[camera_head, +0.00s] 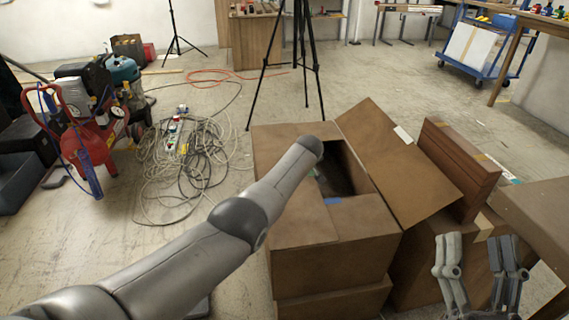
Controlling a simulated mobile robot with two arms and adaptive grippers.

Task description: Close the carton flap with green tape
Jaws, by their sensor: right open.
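A brown carton (330,248) stands at the middle, on top of another carton. Its top is partly open, with a dark gap. A large flap (395,165) on its right side stands open, tilted outward, with a white label on it. A small green patch (314,173) shows at the gap beside my left arm, and a blue tape piece (333,201) lies at the gap's front edge. My left arm reaches over the carton top; its gripper is hidden beyond the arm's end. My right gripper (482,262) is open and empty, at the lower right of the carton.
Another brown box (460,165) stands right of the open flap, and a brown surface (540,215) is at the right edge. A black tripod (300,60) stands behind the carton. Tangled cables (185,160) and a red machine (80,140) lie left on the floor.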

